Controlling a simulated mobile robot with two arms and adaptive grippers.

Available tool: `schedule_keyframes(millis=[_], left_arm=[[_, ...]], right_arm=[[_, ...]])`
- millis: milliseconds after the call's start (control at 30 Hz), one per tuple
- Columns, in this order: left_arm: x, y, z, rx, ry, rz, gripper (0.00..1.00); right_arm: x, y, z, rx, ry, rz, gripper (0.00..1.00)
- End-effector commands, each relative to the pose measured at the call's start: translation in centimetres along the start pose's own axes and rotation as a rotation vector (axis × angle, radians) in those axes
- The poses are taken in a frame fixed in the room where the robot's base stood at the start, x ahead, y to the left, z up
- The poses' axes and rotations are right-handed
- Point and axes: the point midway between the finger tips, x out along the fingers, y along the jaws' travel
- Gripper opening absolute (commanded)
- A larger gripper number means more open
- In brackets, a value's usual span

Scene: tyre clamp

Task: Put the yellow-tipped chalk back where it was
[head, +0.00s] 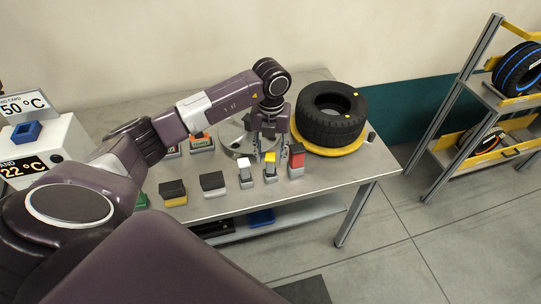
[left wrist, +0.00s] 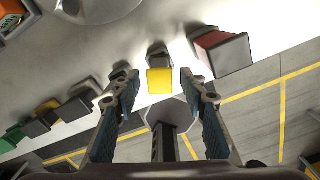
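The yellow-tipped chalk (head: 270,157) is near the front edge of the metal table, upright in the row of small blocks, with a grey lower part below its yellow end. In the left wrist view its yellow end (left wrist: 160,80) lies between my two fingertips, with a gap on each side. My left gripper (head: 268,138) is above and just behind it, pointing down. The gripper also shows in the left wrist view (left wrist: 157,82), its fingers spread and holding nothing. Whether the chalk's lower end sits in a holder is unclear. My right gripper is out of view.
A red-topped block (head: 296,151) stands close to the right, a white-topped one (head: 245,164) close to the left. More dark and grey blocks (head: 213,182) line the front edge. A tyre (head: 330,112) lies on a yellow ring at the back right.

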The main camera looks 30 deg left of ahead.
Motion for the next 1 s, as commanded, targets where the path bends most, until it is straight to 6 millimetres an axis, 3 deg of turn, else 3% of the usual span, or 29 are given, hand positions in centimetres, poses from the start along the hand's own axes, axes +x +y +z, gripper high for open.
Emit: schedule_keyframes(millis=[300,500,700,1000], left_arm=[[-7.0,0.0,0.2,0.001,-0.01,-0.003,0.39],[-10.1,0.0,0.1,0.0,-0.006,-0.002,0.39],[-11.3,0.0,0.1,0.0,-0.004,-0.001,0.39],[-11.3,0.0,0.1,0.0,-0.003,-0.001,0.39]], right_arm=[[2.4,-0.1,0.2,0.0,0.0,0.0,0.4],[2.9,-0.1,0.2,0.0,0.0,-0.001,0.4],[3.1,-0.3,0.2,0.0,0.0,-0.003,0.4],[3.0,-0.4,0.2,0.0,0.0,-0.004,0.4]])
